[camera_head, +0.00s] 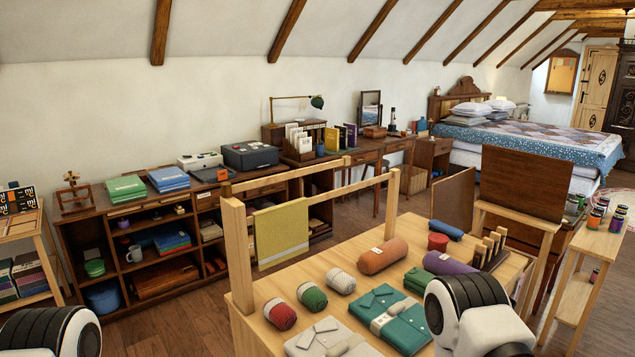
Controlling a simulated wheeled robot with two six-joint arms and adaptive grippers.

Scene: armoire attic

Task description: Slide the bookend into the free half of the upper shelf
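I cannot make out a bookend for certain in the head view. The long low brown shelf unit (62,232) stands against the wall, with an upper and a lower row of compartments. Its upper row holds a mug (134,253), blue books (172,242) and other small items; I cannot tell which shelf is the task's upper shelf. Neither gripper shows.
A light wooden table (262,334) in front carries rolled textiles, a teal folded cloth (388,318) and a slotted wooden rack (490,252). A frame with a hanging yellow cloth (281,235) rises at its far left. A small stand (47,262) holds books at left. Floor (165,325) is bare between.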

